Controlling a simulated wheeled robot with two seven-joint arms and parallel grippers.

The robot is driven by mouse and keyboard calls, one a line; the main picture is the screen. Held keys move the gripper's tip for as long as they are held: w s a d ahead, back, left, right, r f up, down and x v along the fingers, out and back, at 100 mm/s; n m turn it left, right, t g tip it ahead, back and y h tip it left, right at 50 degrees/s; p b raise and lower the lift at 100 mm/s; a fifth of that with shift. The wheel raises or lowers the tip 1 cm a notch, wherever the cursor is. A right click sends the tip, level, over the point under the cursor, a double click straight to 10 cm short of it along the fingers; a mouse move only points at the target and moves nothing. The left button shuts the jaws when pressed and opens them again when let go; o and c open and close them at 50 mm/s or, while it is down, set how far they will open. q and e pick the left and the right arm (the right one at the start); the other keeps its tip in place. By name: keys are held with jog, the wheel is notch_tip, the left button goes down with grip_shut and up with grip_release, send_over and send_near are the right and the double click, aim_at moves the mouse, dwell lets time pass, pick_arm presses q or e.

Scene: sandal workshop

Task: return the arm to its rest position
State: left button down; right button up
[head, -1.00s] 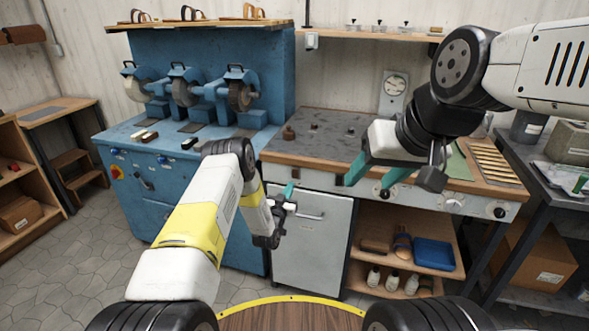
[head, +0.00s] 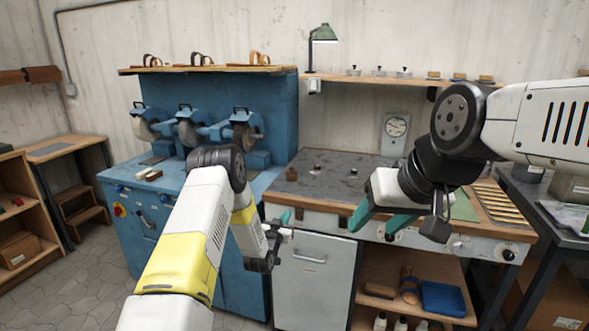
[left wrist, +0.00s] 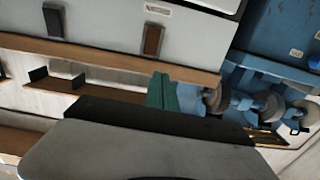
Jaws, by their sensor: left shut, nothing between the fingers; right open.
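My left arm comes in from the lower left in the head view, with its yellow-banded link raised in front of the blue grinding machine. My left gripper (head: 281,222) is in front of the grey cabinet door, with its teal fingers closed and empty. Its teal fingertips also show in the left wrist view (left wrist: 163,92). My right arm reaches in from the right edge. My right gripper (head: 376,223) is open and empty, its two teal fingers apart in front of the workbench's front edge.
The blue machine (head: 150,215) with grinding wheels stands at left. The workbench (head: 325,180) carries small dark pieces and a slatted rack (head: 497,205). A shelf below holds a blue tray (head: 442,298) and bottles. A dark table (head: 545,200) stands at right.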

pick_arm(q)
jog(key=a+r+g+y, duration=0.2)
jog(key=a+r, duration=0.2)
jog(key=r, duration=1.1)
jog(key=s+a+r+n+g, duration=0.2)
jog(key=s+a+r+g, duration=0.15)
jog(key=s+r, duration=0.75)
jog(key=s+a+r+g, duration=0.1)
jog(key=s+a+g, duration=0.1)
jog(key=s, duration=1.5)
jog(key=s+a+r+n+g+y, duration=0.1)
jog(key=s+a+r+g, duration=0.1)
jog(key=s, duration=1.6)
jog(key=shift+s+r+g, duration=0.15)
jog(key=shift+r+g, duration=0.15)
jog(key=shift+g, duration=0.35)
